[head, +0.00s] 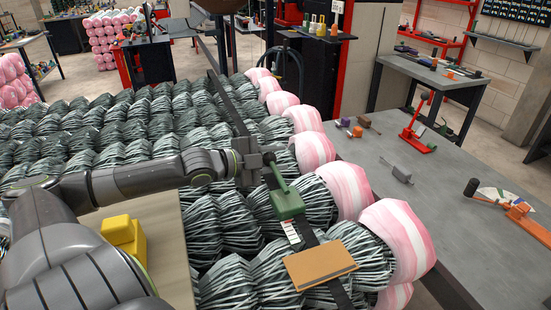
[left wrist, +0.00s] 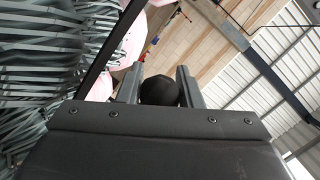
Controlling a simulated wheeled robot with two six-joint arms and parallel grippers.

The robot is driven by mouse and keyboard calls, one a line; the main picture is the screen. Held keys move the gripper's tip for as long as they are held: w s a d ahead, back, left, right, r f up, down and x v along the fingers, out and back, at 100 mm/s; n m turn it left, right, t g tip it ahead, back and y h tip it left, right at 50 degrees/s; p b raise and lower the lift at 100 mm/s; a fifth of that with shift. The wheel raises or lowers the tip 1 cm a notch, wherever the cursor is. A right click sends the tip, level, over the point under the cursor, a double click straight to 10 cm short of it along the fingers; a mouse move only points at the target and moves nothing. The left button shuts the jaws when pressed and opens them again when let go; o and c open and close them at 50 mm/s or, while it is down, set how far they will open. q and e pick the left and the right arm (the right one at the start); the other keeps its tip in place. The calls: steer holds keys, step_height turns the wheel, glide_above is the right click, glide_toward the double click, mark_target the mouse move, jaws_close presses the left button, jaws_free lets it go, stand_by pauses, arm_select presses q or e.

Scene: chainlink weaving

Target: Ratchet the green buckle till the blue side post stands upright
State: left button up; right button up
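The green buckle (head: 287,204) sits on a black strap (head: 232,105) that runs over the dark, striped mesh rolls. A dark handle (head: 271,176) rises from the buckle toward my left gripper (head: 262,158). In the left wrist view, the left gripper's two fingers (left wrist: 160,85) flank a black rounded grip (left wrist: 159,92) and look to touch it on both sides. The blue side post cannot be made out in either view. My right gripper is not in view.
Pink-and-white wrapped roll ends (head: 345,187) line the right side. A tan board (head: 320,265) lies across the strap in front of the buckle. A yellow block (head: 124,236) is at left. A grey table (head: 440,215) with tools stands at right.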

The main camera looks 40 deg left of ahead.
arm_select(q)
jaws_close()
steer(key=shift+r+m+p, duration=0.3)
steer(key=shift+r+p, duration=0.25)
steer(key=shift+p, duration=0.25)
steer(key=s+d+r+m+t+y+p, duration=0.1)
steer(key=s+d+r+m+t+p, duration=0.1)
steer(key=d+r+m+p, duration=0.2)
steer(key=shift+d+r+m+t+p, duration=0.25)
steer(key=shift+r+m+p, duration=0.6)
steer(key=shift+r+m, duration=0.95)
steer(key=shift+s+a+f, duration=0.1)
steer(key=shift+f, duration=0.1)
steer(key=o, duration=0.8)
jaws_free()
